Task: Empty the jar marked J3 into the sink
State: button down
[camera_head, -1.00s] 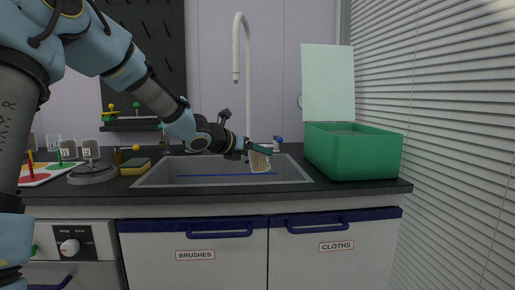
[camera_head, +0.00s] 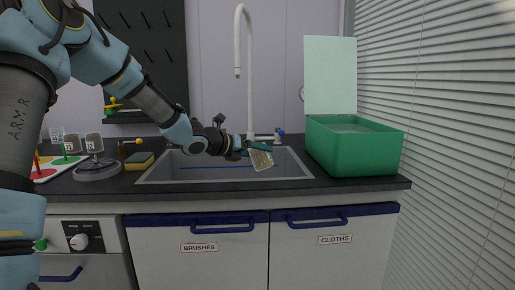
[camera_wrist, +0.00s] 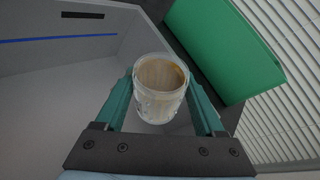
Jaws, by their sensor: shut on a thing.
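My gripper (camera_head: 249,146) is shut on a clear jar (camera_head: 261,158) and holds it over the sink (camera_head: 215,178). In the wrist view, the jar (camera_wrist: 160,88) sits between the two green fingers (camera_wrist: 160,106), with its open mouth showing and a brownish film on its inner wall. I cannot read a mark on it. In the head view the jar is tilted. The sink basin (camera_wrist: 60,85) fills the left of the wrist view; no poured liquid is clearly seen.
A green box (camera_head: 355,150) with a raised pale lid stands right of the sink. The white tap (camera_head: 240,70) rises behind it. A sponge (camera_head: 139,161), a grey round stand (camera_head: 97,170) and jars (camera_head: 94,143) are on the left counter.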

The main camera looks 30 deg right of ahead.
jog(key=shift+w+a+f+n+g+h+p, duration=0.25)
jog(key=shift+n+p, duration=0.4)
jog(key=shift+p, duration=0.7)
jog(key=shift+d+f+n+g+h+p, duration=0.25)
jog(key=shift+n+p, duration=0.4)
jog(key=shift+p, duration=0.65)
jog(key=shift+a+r+n+g+h+p, duration=0.15)
jog(key=shift+r+n+g+h+p, duration=0.25)
jog(key=shift+p, duration=0.5)
jog(key=shift+w+n+p, duration=0.15)
jog(key=shift+n+p, duration=0.75)
jog(key=shift+w+r+n+g+h+p, duration=0.1)
jog(key=shift+r+n+g+h+p, duration=0.15)
jog(key=shift+n+h+p, duration=0.2)
jog(key=shift+a+n, duration=0.1)
jog(key=shift+n, duration=0.15)
jog(key=shift+w+a+r+n+g+h+p, duration=0.2)
jog(key=shift+n+p, duration=0.25)
jog(key=shift+p, duration=0.5)
jog(key=shift+w+d+r+n+g+h+p, duration=0.1)
jog(key=shift+w+n+h+p, duration=0.25)
jog(key=shift+p, duration=0.55)
